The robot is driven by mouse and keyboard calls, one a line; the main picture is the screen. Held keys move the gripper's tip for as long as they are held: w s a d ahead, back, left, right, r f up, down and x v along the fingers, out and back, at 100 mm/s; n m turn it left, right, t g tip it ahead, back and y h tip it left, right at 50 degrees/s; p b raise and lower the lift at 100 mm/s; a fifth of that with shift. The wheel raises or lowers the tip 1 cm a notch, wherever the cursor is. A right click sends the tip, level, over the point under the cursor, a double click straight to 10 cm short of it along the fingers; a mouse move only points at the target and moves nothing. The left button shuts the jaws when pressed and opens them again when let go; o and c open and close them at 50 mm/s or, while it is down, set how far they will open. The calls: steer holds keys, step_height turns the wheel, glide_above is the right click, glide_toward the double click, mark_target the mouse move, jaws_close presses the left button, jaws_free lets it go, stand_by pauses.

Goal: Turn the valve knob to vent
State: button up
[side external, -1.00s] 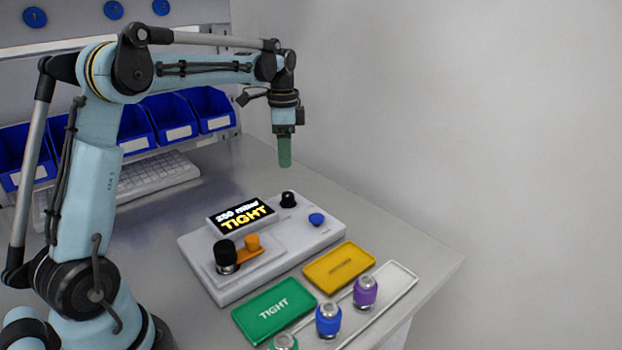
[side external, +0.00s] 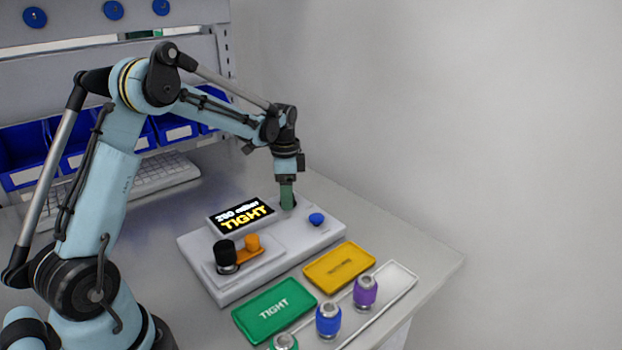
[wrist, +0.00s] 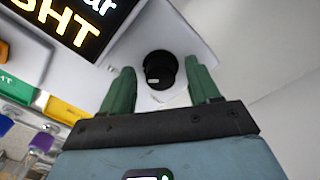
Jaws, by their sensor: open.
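The black valve knob (wrist: 160,70) stands on the grey test unit (side external: 325,236), to the right of its display. A light mark shows on the knob's side in the wrist view. My gripper (side external: 288,205) points down at the knob and hides most of it in the side external view. In the wrist view my gripper (wrist: 162,85) has its two green fingers apart, one on either side of the knob, with gaps visible. I cannot tell whether the fingertips reach down beside it. The display (side external: 240,214) reads "TIGHT" under a smaller pressure line.
A blue button (side external: 316,219) lies just right of the knob. Green (side external: 273,310) and yellow (side external: 339,267) trays and a rack with coloured fittings (side external: 365,291) lie in front.

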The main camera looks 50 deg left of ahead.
steer(key=shift+c, duration=0.3)
steer(key=c, duration=1)
steer(key=shift+n, duration=0.3)
steer(key=n, duration=0.3)
steer(key=shift+n, duration=0.3)
steer(key=n, duration=0.4)
steer(key=shift+d, duration=0.1)
steer(key=n, duration=0.9)
steer(key=shift+n, duration=0.3)
